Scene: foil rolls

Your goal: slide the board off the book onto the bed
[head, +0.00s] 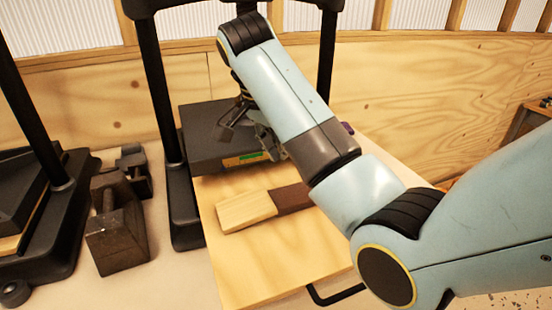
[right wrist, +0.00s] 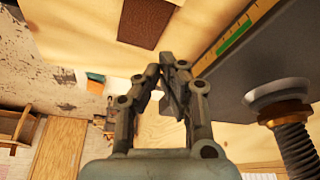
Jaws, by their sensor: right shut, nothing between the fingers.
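A pale wooden board (head: 246,211) lies toward the left part of the bed in the head view. A flat dark brown piece, seemingly the book (head: 292,198), meets its right end; whether the board overlaps it I cannot tell. The brown piece also shows at the top of the right wrist view (right wrist: 146,20). The bed (head: 255,270) is a broad light wooden plate under both. My right gripper (head: 268,143) is shut and empty beside the dark press block, beyond the book; its fingertips meet in the right wrist view (right wrist: 167,78). My left gripper is not in view.
A dark press block (head: 215,138) with a green-marked strip sits at the back of the bed, between black posts. A dark metal block (head: 117,238) stands left on the table. The bed's front is clear. My right arm covers the bed's right side.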

